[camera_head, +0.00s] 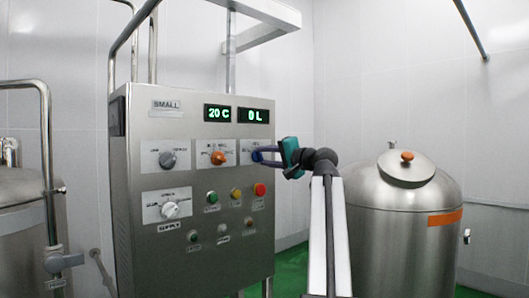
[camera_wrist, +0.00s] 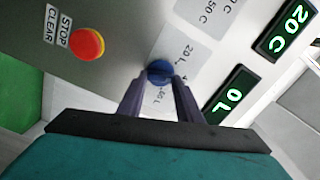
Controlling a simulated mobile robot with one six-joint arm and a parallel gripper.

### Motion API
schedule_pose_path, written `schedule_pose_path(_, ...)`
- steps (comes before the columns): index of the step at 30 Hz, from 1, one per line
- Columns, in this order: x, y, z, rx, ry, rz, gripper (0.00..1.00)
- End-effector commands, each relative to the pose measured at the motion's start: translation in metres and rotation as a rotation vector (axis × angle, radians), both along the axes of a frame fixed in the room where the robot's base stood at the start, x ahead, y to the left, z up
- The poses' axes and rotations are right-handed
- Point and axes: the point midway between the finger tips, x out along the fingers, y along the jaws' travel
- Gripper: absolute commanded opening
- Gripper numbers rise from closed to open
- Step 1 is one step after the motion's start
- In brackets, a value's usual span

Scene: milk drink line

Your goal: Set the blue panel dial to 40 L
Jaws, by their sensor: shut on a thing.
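The blue dial (camera_wrist: 160,72) sits on a pale label plate of the steel control panel (camera_head: 140,120). In the wrist view my gripper (camera_wrist: 160,85) has its two fingers around the dial, one on each side, shut on it. The plate (camera_wrist: 188,52) shows "20 L" and part of other marks; the fingers hide some of them. The volume display (camera_wrist: 228,95) reads 0 L, and it reads the same in the head view (camera_head: 255,115). In the head view my gripper (camera_head: 258,155) reaches the panel from the right and mostly covers the dial.
An orange dial (camera_head: 219,157) is just left of the blue one. A grey dial (camera_head: 168,159) and a white dial (camera_head: 170,209) are further left. A red stop button (camera_wrist: 87,44) and several other buttons are below. A steel tank (camera_head: 400,235) stands at right.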

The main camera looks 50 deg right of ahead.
Motion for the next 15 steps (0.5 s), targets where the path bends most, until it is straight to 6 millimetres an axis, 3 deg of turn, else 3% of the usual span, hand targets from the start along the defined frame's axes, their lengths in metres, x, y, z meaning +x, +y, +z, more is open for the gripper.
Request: schedule_pose_path(15, -0.0007, -0.0019, 0.0015, 0.313, -0.028, -0.005, 0.1)
